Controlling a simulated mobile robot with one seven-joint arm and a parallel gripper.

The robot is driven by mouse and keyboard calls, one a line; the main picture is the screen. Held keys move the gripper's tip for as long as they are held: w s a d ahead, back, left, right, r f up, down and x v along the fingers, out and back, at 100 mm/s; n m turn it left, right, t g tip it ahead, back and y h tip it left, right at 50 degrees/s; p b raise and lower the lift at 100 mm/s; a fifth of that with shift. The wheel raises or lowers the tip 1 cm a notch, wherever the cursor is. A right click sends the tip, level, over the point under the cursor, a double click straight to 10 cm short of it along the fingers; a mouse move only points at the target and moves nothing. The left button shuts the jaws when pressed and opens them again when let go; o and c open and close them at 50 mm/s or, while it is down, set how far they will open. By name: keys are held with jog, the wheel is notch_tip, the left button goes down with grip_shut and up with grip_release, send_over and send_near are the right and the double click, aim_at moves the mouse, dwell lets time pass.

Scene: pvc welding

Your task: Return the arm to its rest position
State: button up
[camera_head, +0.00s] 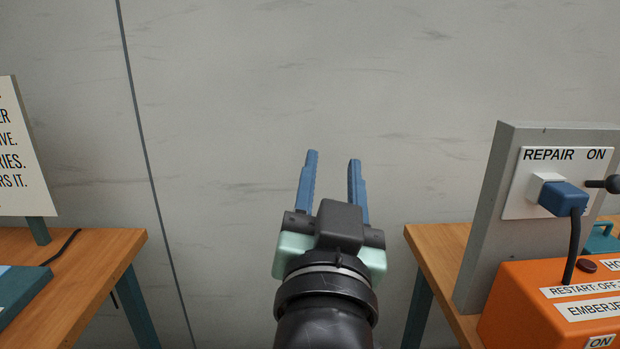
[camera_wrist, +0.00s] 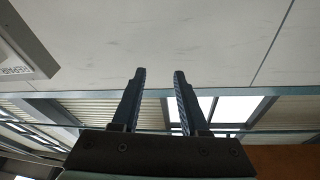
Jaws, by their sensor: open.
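My gripper (camera_head: 333,158) is open and empty, its two blue fingers apart and pointing up and away in front of the grey wall. My arm rises from the bottom middle of the head view, over the gap between two wooden tables. In the wrist view the gripper (camera_wrist: 159,72) also shows open, with nothing between the fingers. The lower part of my arm is out of view.
At right, a wooden table (camera_head: 424,241) bears an upright grey panel (camera_head: 487,220) with a blue plug (camera_head: 563,198), and an orange box (camera_head: 520,290). At left, another table (camera_head: 100,245) holds a sign (camera_head: 22,150). The gap between the tables is free around my arm.

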jog(key=s+a+r+n+t+y, duration=0.1)
jog(key=s+r+n+t, duration=0.15)
jog(key=s+r, duration=0.45)
jog(key=s+a+r+n+t+y, duration=0.1)
jog(key=s+r+t, duration=0.35)
jog(key=r, duration=0.55)
notch_tip(320, 180, up, 27)
jog(key=p, duration=2.7)
jog(key=shift+w+a+f+g, duration=0.2)
jog(key=shift+g, duration=0.1)
